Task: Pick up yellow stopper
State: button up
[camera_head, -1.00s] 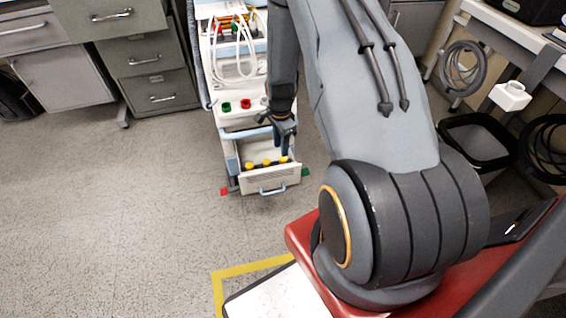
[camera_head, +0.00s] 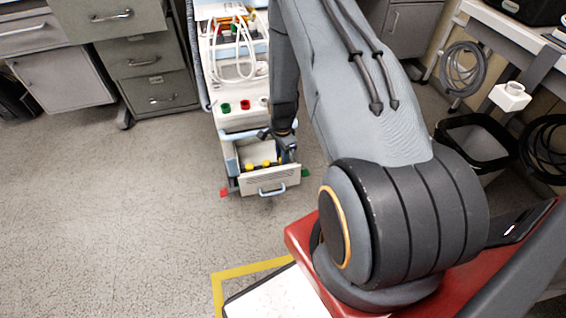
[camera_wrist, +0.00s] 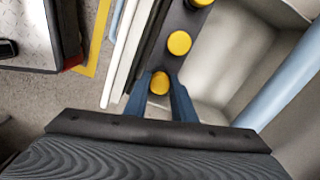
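Several round yellow stoppers lie in a row on a dark strip inside the open drawer (camera_head: 270,180) of the cart. In the wrist view, the nearest yellow stopper (camera_wrist: 160,83) is between the two blue fingertips of my gripper (camera_wrist: 160,80). The fingers are apart, one on each side of it, and I cannot tell whether they touch it. Another stopper (camera_wrist: 179,43) is just beyond, and one more (camera_wrist: 201,2) is cut by the top edge. In the head view, my gripper (camera_head: 288,156) is down at the drawer's right side and hides part of the row.
The white cart (camera_head: 240,118) carries green and red round pieces on top. The drawer's wall (camera_wrist: 125,55) is close to the left finger, and a light blue bar (camera_wrist: 285,85) is at the right. Cabinets (camera_head: 148,70) stand behind left. The floor to the left is clear.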

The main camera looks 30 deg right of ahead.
grip_shut()
notch_tip(320, 180, up, 10)
dwell(0.3)
jog(key=shift+r, duration=0.1)
dwell(0.3)
